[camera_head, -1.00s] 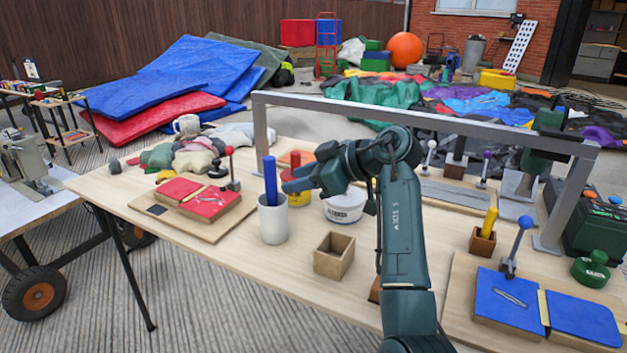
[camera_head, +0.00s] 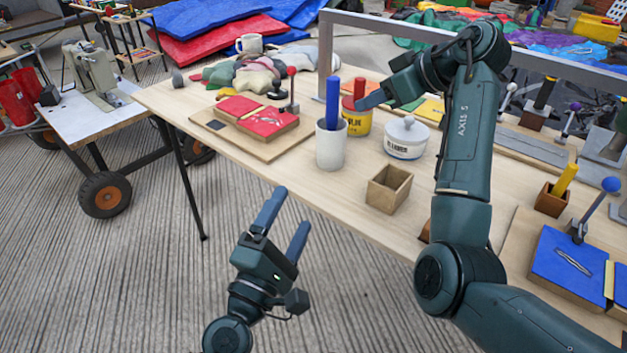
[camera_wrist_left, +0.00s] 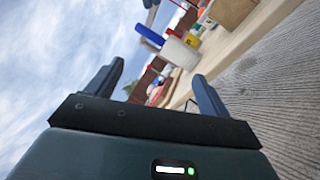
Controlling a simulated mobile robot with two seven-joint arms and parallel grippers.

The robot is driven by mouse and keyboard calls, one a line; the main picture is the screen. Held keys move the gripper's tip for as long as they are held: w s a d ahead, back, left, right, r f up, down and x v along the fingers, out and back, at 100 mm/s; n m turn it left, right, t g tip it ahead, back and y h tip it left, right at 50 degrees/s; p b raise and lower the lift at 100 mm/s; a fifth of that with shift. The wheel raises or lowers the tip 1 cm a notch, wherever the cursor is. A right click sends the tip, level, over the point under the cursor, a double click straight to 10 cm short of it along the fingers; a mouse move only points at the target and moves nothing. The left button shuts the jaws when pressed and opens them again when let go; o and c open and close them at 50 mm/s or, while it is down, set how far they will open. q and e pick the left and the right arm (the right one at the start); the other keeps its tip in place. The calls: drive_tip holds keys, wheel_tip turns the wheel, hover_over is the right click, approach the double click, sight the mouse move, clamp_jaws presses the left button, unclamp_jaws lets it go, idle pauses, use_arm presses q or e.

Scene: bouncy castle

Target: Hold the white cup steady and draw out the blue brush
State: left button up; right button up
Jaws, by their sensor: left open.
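The white cup (camera_head: 331,150) stands upright on the wooden table near its front edge, with the blue brush (camera_head: 333,103) standing in it. Both also show tilted in the left wrist view, the cup (camera_wrist_left: 180,53) and the brush (camera_wrist_left: 149,36). My left gripper (camera_head: 291,208) is open and empty, in front of the table edge and apart from the cup. My right gripper (camera_head: 360,102) is at brush height, just right of the brush, with a visible gap. The arm hides part of it, so its opening is unclear. The brush's lower end is hidden inside the cup.
A yellow pot with a red top (camera_head: 357,118) stands right behind the cup, and a white lidded bowl (camera_head: 406,140) to its right. An empty wooden box (camera_head: 388,190) is at the front right. A red padded board (camera_head: 258,115) lies to the left.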

use_arm(q)
drive_tip(key=w+d+n+y, duration=0.1)
drive_tip(key=w+n+y, duration=0.1)
drive_tip(key=w+n, duration=0.55)
drive_tip(key=n+g+y, duration=0.1)
drive_tip(key=n+g, duration=0.1)
drive_tip(key=n, duration=0.6)
approach(327, 152)
drive_tip(key=shift+s+r, duration=0.2)
drive_tip(key=shift+r, duration=0.15)
drive_tip(key=shift+w+n, duration=0.25)
drive_tip(key=shift+g, duration=0.3)
drive_tip(key=x, duration=1.2)
drive_tip(key=shift+w+d, duration=0.15)
drive_tip(key=shift+w, duration=0.25)
drive_tip(key=c, duration=1.1)
drive_tip(key=shift+c, duration=0.2)
